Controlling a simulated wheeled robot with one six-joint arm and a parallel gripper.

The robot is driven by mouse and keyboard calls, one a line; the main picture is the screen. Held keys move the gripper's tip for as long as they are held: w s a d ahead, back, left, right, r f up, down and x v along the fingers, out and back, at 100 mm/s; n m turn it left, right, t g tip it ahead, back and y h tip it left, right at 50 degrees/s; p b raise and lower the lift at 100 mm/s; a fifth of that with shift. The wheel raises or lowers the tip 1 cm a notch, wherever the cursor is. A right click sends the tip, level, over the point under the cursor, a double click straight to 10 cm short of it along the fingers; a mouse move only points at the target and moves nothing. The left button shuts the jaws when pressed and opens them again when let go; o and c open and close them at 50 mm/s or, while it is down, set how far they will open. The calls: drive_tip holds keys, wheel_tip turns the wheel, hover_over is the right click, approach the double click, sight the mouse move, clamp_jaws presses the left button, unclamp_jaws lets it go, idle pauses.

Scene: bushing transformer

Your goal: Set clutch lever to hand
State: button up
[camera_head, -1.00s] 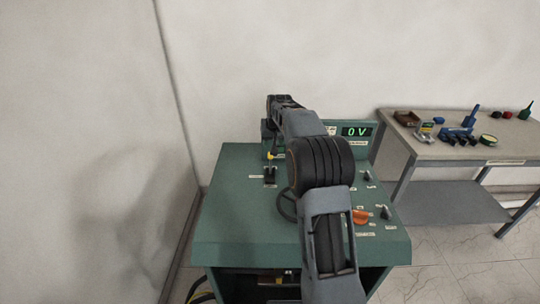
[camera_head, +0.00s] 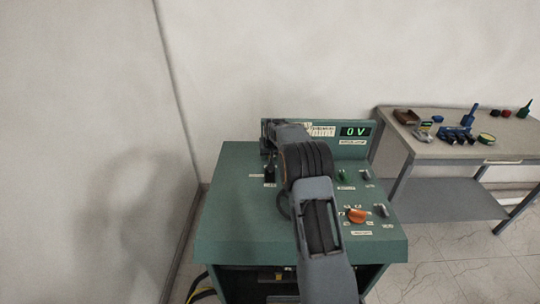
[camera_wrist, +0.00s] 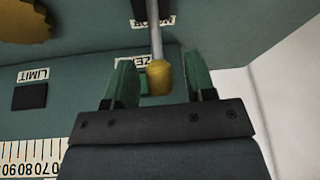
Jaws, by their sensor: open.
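The lever in the wrist view is a thin metal rod with a yellow knob (camera_wrist: 159,78), pointing towards my gripper. My gripper (camera_wrist: 160,88) is open, with one green finger on each side of the knob and a gap visible on both sides. In the head view the lever's dark base (camera_head: 270,172) shows on the green desk (camera_head: 235,210), left of my arm. The knob and my fingers are hidden there behind my arm. Whether this is the clutch lever cannot be read from the partly covered labels.
A back panel carries a green 0 V display (camera_head: 355,132). An orange knob (camera_head: 356,215) and small switches are right of my arm. A yellow round part (camera_wrist: 25,20) and a LIMIT label (camera_wrist: 32,75) show in the wrist view. A side table (camera_head: 470,150) holds small items.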

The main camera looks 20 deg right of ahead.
clamp_jaws()
idle(0.3)
